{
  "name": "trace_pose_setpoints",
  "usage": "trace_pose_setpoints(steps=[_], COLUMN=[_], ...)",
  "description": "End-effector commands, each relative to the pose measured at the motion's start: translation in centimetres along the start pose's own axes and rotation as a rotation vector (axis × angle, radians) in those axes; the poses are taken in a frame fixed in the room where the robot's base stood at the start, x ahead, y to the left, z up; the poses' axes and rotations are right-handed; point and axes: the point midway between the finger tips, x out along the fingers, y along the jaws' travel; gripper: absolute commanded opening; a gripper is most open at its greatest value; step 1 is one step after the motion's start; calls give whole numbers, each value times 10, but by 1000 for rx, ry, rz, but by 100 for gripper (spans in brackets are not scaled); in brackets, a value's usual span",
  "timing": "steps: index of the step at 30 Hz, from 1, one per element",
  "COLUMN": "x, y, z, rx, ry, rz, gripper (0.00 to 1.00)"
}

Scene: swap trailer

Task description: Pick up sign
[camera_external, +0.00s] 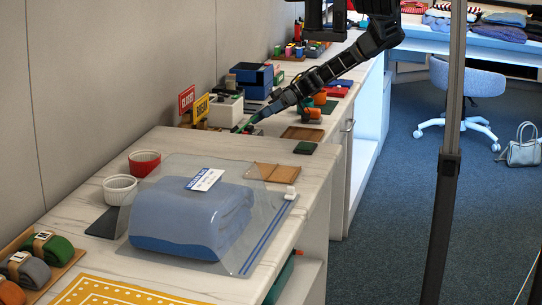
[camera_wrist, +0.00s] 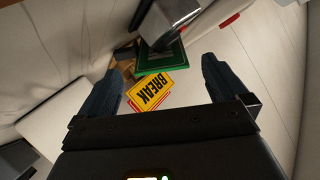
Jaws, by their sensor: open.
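In the external view the red sign (camera_external: 187,99) and the yellow sign (camera_external: 201,107) stand upright on the far counter near the wall. My gripper (camera_external: 248,124) is right of them, low over the counter. Its fingers (camera_wrist: 160,75) are wide apart and empty. I cannot tell how far the signs are from the fingers.
A grey block (camera_wrist: 172,18) is beside the green sign. The near counter holds a bagged blue garment (camera_external: 190,217), a red ramekin (camera_external: 144,163) and a white ramekin (camera_external: 120,189).

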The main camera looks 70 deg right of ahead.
Motion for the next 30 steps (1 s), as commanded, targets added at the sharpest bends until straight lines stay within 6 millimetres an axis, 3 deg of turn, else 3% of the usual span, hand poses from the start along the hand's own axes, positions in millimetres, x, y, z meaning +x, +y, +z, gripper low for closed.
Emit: trace_pose_setpoints(steps=[9,16,30], x=[42,45,44], y=[0,1,1], z=[-6,-5,-5], rx=[0,0,0], ry=[1,1,1], rz=[-1,1,1], gripper=[100,100,56])
